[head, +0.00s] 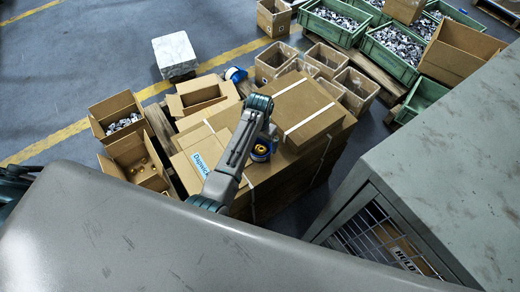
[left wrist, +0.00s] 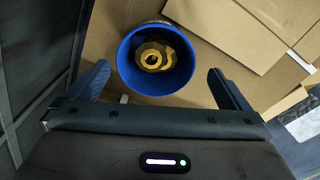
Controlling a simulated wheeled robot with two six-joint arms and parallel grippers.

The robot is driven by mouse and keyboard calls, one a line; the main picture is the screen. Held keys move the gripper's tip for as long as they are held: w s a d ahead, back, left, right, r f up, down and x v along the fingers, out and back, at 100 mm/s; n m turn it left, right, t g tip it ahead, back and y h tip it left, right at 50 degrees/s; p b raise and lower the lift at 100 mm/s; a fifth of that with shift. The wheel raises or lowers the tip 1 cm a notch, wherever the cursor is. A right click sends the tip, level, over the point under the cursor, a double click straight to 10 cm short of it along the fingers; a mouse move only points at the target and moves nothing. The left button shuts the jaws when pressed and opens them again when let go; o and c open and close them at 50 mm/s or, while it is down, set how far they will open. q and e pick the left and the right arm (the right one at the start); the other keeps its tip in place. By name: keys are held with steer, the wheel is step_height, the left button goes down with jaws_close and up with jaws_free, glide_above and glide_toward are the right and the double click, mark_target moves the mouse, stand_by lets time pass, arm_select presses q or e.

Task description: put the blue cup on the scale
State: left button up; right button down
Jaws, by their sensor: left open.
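The blue cup (head: 261,151) stands on the cardboard boxes in the head view, partly hidden by my left arm. In the left wrist view the blue cup (left wrist: 127,70) is seen from above, with yellow-brown metal parts inside. My left gripper (left wrist: 158,70) is open, with one finger on each side of the cup and gaps between. In the head view my left gripper (head: 268,134) is hard to make out beside the cup. A pale, marbled slab (head: 174,50) on a dark base stands at the back left; I cannot tell whether it is the scale. My right gripper is not in view.
Cardboard boxes (head: 300,105) surround the cup. Open boxes with metal parts (head: 122,124) stand at left. Another blue-and-white item (head: 236,74) lies behind. Green crates of parts (head: 395,48) stand at back right. A grey cabinet (head: 440,160) fills the right.

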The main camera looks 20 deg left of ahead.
mark_target(260, 154)
arm_select(q)
steer(key=shift+s+d+f, duration=0.1)
steer(key=shift+s+f, duration=0.05)
steer(key=shift+f, duration=0.45)
steer(key=shift+s+d+f, duration=0.1)
steer(key=shift+f, duration=1.15)
steer(key=shift+r, duration=0.1)
steer(key=c, duration=1.3)
